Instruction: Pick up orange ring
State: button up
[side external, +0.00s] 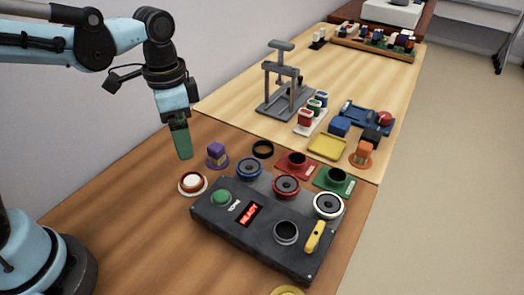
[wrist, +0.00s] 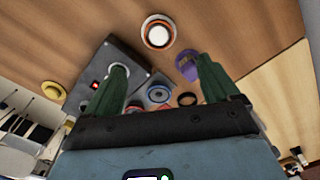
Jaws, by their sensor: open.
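An orange-brown ring (side external: 191,181) with a pale centre sits on a round white base on the near brown table, left of the dark control box. In the wrist view the orange ring (wrist: 158,44) lies beyond the fingertips, roughly centred between them. My gripper (side external: 182,157) points down above the table, a little above and left of the ring in the side view. Its green fingers are spread with nothing between them in the wrist view (wrist: 161,63). Another orange piece (side external: 361,153), a block on a round orange base, stands farther off at the right.
The dark control box (side external: 262,247) with knobs and a lit red display is close right of the ring. A purple block on a round base (side external: 216,155) stands behind it. Red and green holders, a black ring (side external: 263,149) and a grey frame are farther back. Bare wood lies left.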

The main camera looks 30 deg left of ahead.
aim_at(192, 180)
jog(key=shift+s+f, duration=0.15)
jog(key=shift+f, duration=5.9)
jog(key=c, duration=1.1)
